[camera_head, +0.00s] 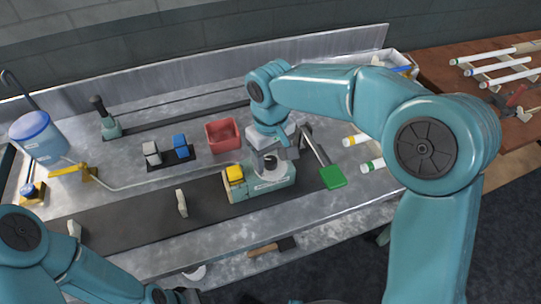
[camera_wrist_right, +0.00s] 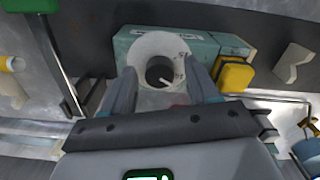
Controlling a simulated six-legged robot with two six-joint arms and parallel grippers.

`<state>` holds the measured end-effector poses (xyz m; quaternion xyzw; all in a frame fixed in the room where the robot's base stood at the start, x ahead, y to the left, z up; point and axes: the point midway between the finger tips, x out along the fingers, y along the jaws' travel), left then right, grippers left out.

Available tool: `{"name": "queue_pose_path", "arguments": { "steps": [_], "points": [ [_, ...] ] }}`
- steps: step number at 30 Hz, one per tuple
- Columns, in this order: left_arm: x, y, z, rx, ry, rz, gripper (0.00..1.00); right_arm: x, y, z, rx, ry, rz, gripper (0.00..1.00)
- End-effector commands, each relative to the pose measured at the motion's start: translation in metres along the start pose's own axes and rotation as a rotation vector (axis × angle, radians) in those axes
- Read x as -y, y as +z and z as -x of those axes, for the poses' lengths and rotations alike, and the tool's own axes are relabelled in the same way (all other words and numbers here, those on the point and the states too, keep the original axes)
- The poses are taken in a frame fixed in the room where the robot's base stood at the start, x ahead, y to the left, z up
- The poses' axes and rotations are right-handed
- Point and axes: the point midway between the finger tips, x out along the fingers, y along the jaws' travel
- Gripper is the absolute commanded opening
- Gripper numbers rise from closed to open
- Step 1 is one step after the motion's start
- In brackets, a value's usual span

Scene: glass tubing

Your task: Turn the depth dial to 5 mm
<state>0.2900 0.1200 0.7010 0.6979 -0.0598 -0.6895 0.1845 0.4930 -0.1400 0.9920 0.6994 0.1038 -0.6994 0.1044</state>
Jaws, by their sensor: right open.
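The depth dial (camera_wrist_right: 150,45) is a pale round disc with faint marks on its rim. A dark round knob (camera_wrist_right: 158,70) with a short white pointer line sits at its middle. The pointer slants toward the lower right in the right wrist view; its exact reading is too small to tell. The dial is on a teal housing (camera_head: 262,186) with a yellow block (camera_head: 234,174) beside it. My right gripper (camera_wrist_right: 161,76) is open, with one finger on each side of the knob; contact cannot be told. It also shows above the housing in the head view (camera_head: 274,154).
A red bin (camera_head: 223,135) stands behind the housing. A green paddle (camera_head: 332,177) and capped white tubes (camera_head: 371,166) lie to its right. Blue and grey blocks stand further left. The dark track (camera_head: 130,217) left of the housing holds a pale upright piece (camera_head: 181,203).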

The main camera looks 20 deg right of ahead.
Motion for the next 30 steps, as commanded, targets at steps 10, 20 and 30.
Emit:
{"name": "queue_pose_path", "arguments": {
  "steps": [10, 20, 30],
  "points": [
    [0.0000, 0.0000, 0.0000, 0.000, 0.000, 0.000, 0.43, 0.0000, -0.0002, 0.0003, 0.000, 0.000, 0.000, 0.03],
    [0.0002, 0.0000, -0.0005, 0.000, 0.000, 0.000, 0.43, 0.0001, -0.0003, 0.0005, -0.001, -0.001, -0.034, 0.03],
    [0.0011, -0.0001, -0.0032, 0.000, 0.000, 0.000, 0.43, 0.0001, -0.0007, 0.0005, -0.003, -0.001, -0.255, 0.03]
  ]
}}
